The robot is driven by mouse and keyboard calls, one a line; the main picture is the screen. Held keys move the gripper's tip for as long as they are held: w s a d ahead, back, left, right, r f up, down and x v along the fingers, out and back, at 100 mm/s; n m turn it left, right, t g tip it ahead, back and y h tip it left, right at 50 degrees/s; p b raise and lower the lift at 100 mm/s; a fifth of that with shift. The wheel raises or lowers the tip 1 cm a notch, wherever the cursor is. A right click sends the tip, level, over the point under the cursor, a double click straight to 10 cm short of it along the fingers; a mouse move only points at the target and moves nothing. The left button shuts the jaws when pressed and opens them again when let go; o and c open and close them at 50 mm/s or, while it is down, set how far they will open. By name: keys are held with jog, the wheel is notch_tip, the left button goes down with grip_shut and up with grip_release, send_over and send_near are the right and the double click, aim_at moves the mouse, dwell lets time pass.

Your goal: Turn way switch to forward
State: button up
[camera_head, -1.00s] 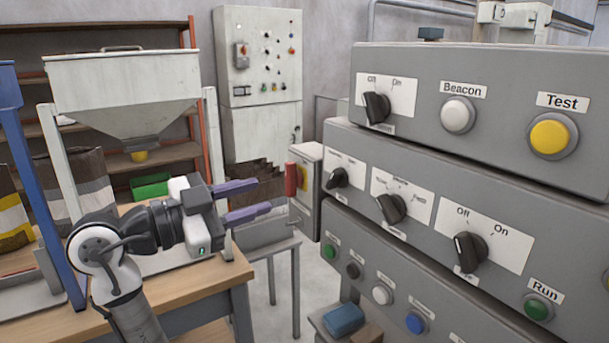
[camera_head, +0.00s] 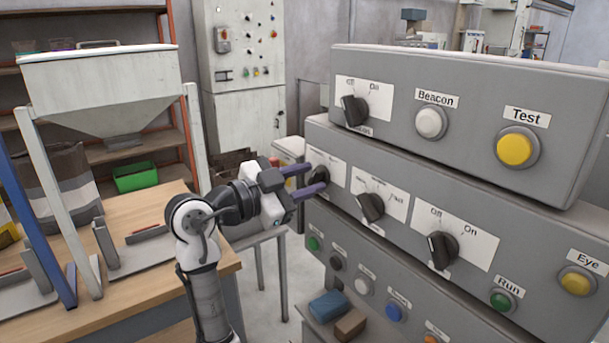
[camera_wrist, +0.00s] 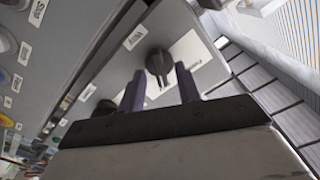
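The way switch is a black rotary knob (camera_head: 319,179) on a white plate, leftmost in the middle row of the grey panel in the head view. In the wrist view, the knob (camera_wrist: 158,61) sits beside a "Way" label, and the plate (camera_wrist: 193,65) carries small text that looks like "Forward". My gripper (camera_head: 314,177) is open, with its purple fingertips at the knob. In the wrist view my gripper (camera_wrist: 159,72) has one finger on each side of the knob's pointer end. Contact cannot be told. The fingers partly hide the plate in the head view.
More black knobs stand close by: a middle one (camera_head: 370,207), an On/Off one (camera_head: 443,250) and one above (camera_head: 354,110). A wooden table (camera_head: 150,285) with a hopper (camera_head: 105,90) is at left.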

grip_shut()
dwell(0.5)
jog(key=n+p, duration=0.1)
jog(key=n, duration=0.5)
jog(key=shift+w+r+n+p, duration=0.1)
jog(key=shift+n+p, duration=0.2)
jog(key=shift+p, duration=0.05)
jog(key=n+p, duration=0.2)
jog(key=n, duration=0.3)
jog(key=shift+a, duration=0.1)
jog(key=shift+n, duration=0.3)
grip_release()
